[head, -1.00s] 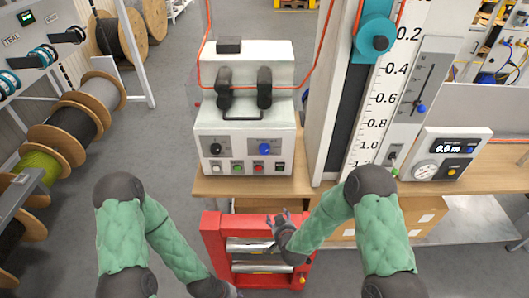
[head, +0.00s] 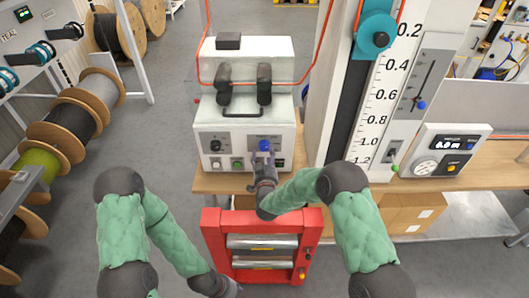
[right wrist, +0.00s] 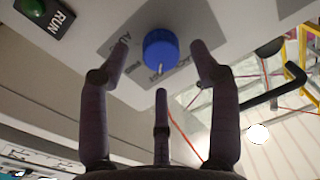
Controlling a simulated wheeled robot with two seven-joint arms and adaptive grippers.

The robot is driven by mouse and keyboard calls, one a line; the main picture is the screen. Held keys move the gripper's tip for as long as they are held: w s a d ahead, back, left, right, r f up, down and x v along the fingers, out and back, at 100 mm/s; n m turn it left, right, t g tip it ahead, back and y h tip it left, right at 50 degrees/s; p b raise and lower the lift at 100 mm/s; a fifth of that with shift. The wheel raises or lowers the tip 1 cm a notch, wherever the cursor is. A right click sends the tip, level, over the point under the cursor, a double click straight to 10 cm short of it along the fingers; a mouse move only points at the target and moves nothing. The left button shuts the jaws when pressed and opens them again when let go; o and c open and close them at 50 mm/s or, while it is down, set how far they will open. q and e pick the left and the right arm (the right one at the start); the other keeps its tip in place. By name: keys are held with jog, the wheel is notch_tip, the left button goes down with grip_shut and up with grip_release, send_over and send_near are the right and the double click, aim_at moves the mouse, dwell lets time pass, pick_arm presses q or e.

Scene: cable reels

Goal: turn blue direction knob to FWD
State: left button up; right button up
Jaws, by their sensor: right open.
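The blue direction knob (head: 264,145) sits on the front panel of the white control box (head: 222,118). In the right wrist view the knob (right wrist: 160,48) shows a pale pointer mark on its lower edge, over a grey label plate (right wrist: 118,50) with partly readable lettering. My right gripper (head: 263,160) is just in front of the knob. In the right wrist view its fingers (right wrist: 160,62) are open, one on each side of the knob, apparently without touching it. A third finger is below. My left gripper (head: 228,290) is low by the red frame, its fingers too small to tell.
A black knob (head: 215,145) and a green button (head: 237,163) are on the same panel. A green RUN button (right wrist: 43,14) shows close by in the right wrist view. A red frame with rollers (head: 212,240) stands below the wooden bench (head: 215,184).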

jog(key=shift+w, duration=1.3)
jog(key=shift+c, duration=0.3)
jog(key=c, duration=1.1)
jog(key=shift+s+f+b, duration=0.1)
jog(key=shift+f+b, duration=0.05)
jog(key=shift+b, duration=0.15)
jog(key=shift+a+m, duration=0.1)
jog(key=shift+m, duration=0.2)
